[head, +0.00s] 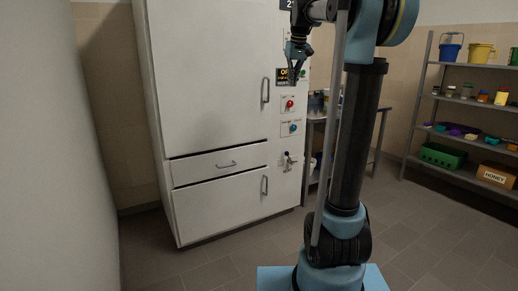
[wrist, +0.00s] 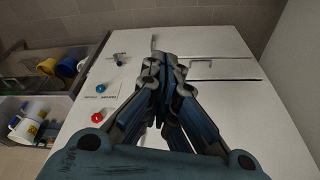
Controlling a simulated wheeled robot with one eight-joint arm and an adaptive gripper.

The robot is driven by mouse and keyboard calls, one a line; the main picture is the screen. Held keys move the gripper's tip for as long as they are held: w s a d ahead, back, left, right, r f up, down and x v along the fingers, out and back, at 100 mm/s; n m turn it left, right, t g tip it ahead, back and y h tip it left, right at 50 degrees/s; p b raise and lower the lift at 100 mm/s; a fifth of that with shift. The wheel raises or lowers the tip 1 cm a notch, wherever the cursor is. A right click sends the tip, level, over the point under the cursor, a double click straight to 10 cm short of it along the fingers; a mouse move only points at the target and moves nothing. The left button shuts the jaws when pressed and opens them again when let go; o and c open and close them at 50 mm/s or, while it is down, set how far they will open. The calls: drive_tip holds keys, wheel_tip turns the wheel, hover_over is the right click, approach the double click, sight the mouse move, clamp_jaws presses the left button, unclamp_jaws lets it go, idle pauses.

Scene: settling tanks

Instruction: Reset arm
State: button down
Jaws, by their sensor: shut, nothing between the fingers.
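My gripper (head: 294,72) is at the top centre of the head view, raised in front of the upper right part of a white cabinet (head: 210,80). Its fingers are shut and empty. In the wrist view my gripper (wrist: 160,68) fills the middle, its fingertips close together, with the white cabinet front (wrist: 225,50) behind it. The cabinet's red button (head: 290,104), blue button (head: 292,128) and lever (head: 288,160) sit on its right-hand panel. The cabinet doors and drawer look shut.
A metal table (head: 318,117) with items stands right of the cabinet. A shelf unit (head: 424,62) at the right holds buckets, jars, a green crate (head: 442,155) and a honey box (head: 497,175). A pale wall (head: 62,150) is close on the left. The tiled floor (head: 150,240) before the cabinet is clear.

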drive_tip(key=s+d+f+m, duration=0.1)
drive_tip(key=s+d+f, duration=0.1)
drive_tip(key=s+f, duration=1.7)
drive_tip(key=s+d+f+m, duration=0.1)
drive_tip(key=s+d+f, duration=0.1)
drive_tip(key=s+f, duration=1.7)
drive_tip(key=shift+s+d+f+g+h, duration=0.2)
drive_tip(key=shift+s+d+g+h, duration=0.15)
drive_tip(key=shift+s, duration=0.5)
